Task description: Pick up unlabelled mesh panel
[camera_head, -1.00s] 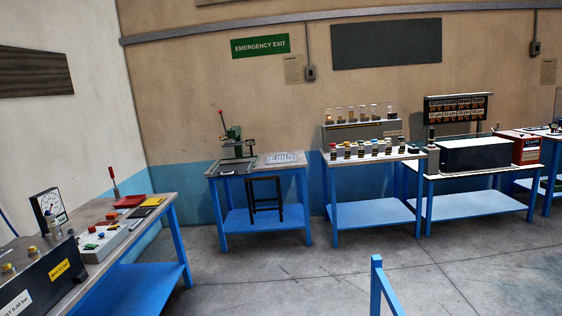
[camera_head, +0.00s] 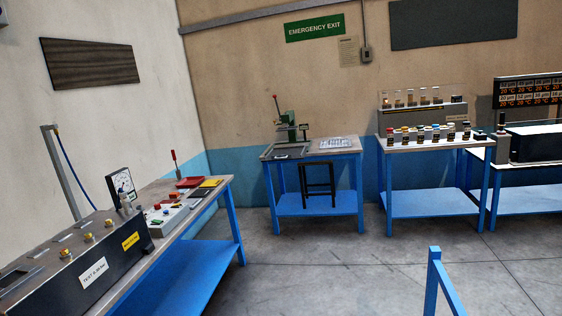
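My gripper is not in view. A small pale flat panel with a grid-like look (camera_head: 337,143) lies on the right part of the middle bench (camera_head: 315,155) by the back wall. It is too small to tell whether it is mesh or bears a label. A green hand press (camera_head: 286,128) with a red-knobbed lever stands to its left on the same bench, beside a dark flat frame (camera_head: 285,152). No other mesh panel can be made out for sure.
At left, a long bench (camera_head: 218,186) bears a dark test box (camera_head: 95,255), a gauge (camera_head: 121,186) and coloured trays. A stool (camera_head: 318,180) stands before the middle bench. A bottle bench (camera_head: 432,142) is right. A blue post (camera_head: 433,275) rises from otherwise clear floor.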

